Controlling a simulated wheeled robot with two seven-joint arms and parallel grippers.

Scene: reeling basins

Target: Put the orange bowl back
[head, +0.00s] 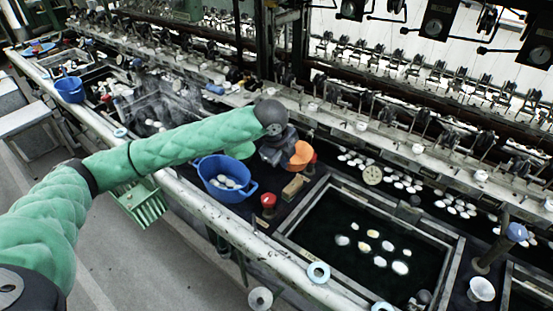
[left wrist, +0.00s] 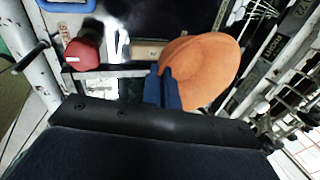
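The orange bowl (head: 302,155) shows in the head view just right of my left gripper, on the dark bench between the blue basin and the sunken tank. In the left wrist view the bowl (left wrist: 207,66) is large. My left gripper (left wrist: 163,82) has its two dark blue fingers close together at the bowl's near-left rim, one finger on each side of it, so it looks shut on the rim. In the head view my left gripper (head: 279,148) partly hides the bowl's left side. I cannot tell whether the bowl touches the bench. My right gripper is not in view.
A blue basin (head: 226,192) with white cocoons stands left of the bowl. A red cup (head: 268,200) and a small tan box (head: 293,186) are close in front. The sunken tank (head: 365,240) lies to the right; the machine rail runs behind.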

